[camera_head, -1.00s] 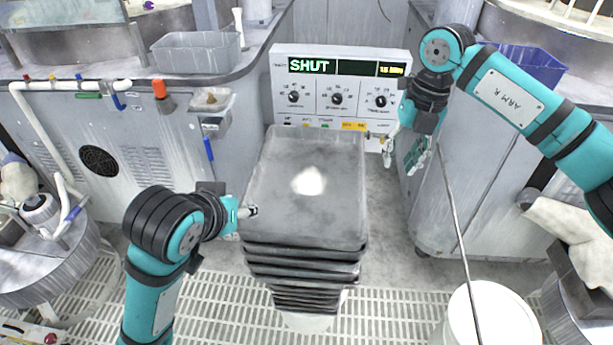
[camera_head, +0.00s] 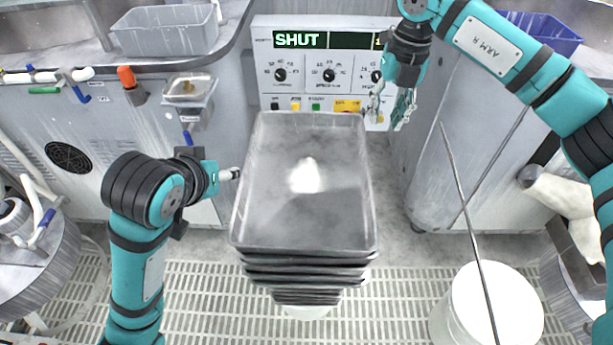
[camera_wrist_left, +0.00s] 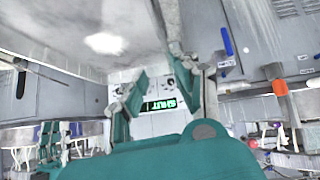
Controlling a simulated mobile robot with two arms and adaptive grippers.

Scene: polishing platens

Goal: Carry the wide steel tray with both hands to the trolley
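The wide steel tray (camera_head: 270,215) is grey and shallow, with a bright reflection in its middle. It lies on top of a stack of similar trays (camera_head: 305,272). My left gripper (camera_head: 236,173) is at the tray's left edge in the head view; I cannot tell whether it touches. In the left wrist view its fingers (camera_wrist_left: 163,85) stand apart with nothing visible between them, and the tray's surface (camera_wrist_left: 60,25) fills the upper left. My right gripper (camera_head: 392,106) hangs beyond the tray's far right corner, fingers spread, empty and clear of the tray. The trolley cannot be made out.
A control panel (camera_head: 330,65) reading SHUT stands behind the stack. A grey bin (camera_head: 165,32) and a blue bin (camera_head: 545,33) sit on the counters. A white bucket (camera_head: 488,312) with a rod stands at front right. Grated floor (camera_head: 400,295) lies open around the stack.

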